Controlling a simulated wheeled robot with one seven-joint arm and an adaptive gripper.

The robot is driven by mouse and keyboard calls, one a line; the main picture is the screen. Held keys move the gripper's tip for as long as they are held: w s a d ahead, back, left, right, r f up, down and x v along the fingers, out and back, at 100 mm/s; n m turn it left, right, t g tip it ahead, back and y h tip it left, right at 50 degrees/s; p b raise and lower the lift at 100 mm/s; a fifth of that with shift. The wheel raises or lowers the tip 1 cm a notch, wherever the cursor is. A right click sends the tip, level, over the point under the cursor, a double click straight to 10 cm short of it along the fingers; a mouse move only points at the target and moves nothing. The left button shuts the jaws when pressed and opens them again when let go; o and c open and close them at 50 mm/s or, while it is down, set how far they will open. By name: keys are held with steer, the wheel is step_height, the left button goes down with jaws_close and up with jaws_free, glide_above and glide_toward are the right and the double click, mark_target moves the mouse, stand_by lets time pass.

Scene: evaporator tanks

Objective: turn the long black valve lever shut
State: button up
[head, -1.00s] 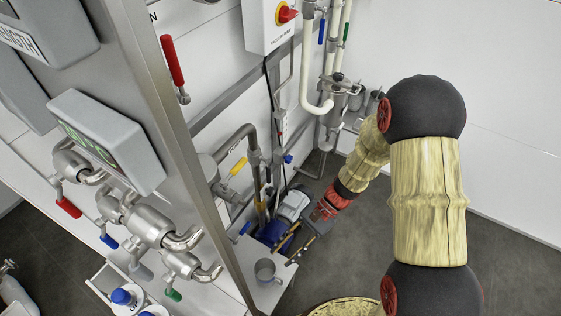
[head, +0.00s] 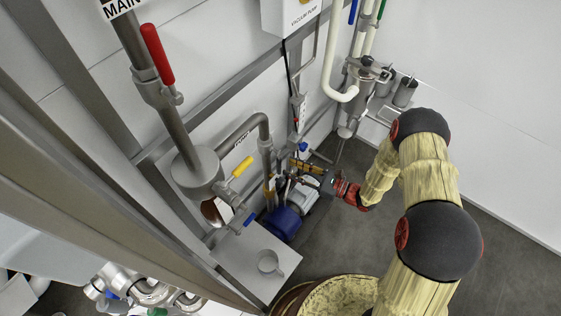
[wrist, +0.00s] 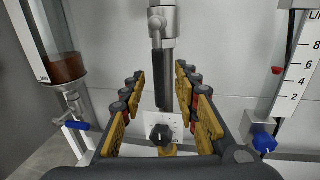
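The long black valve lever (wrist: 161,80) hangs straight down from a metal valve (wrist: 162,18) in the wrist view. My gripper (wrist: 160,92) is open, with one row of finger pads on each side of the lever. Clear gaps show between the pads and the lever; how far the fingers reach around it in depth is hard to tell. In the head view my gripper (head: 308,172) points left toward the pipes by the wall, above the blue motor. I cannot make out the lever there.
A black knob (wrist: 160,135) on a white plate sits just below the lever. A glass column (wrist: 55,45) stands left, and a scale (wrist: 298,75) right. The head view shows a blue motor (head: 283,223), a yellow handle (head: 242,166) and a cup (head: 268,262).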

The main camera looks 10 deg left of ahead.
mark_target(279, 163)
steer(key=x, duration=0.6)
steer(key=shift+b, duration=0.35)
steer(key=shift+c, duration=1.3)
jaws_close()
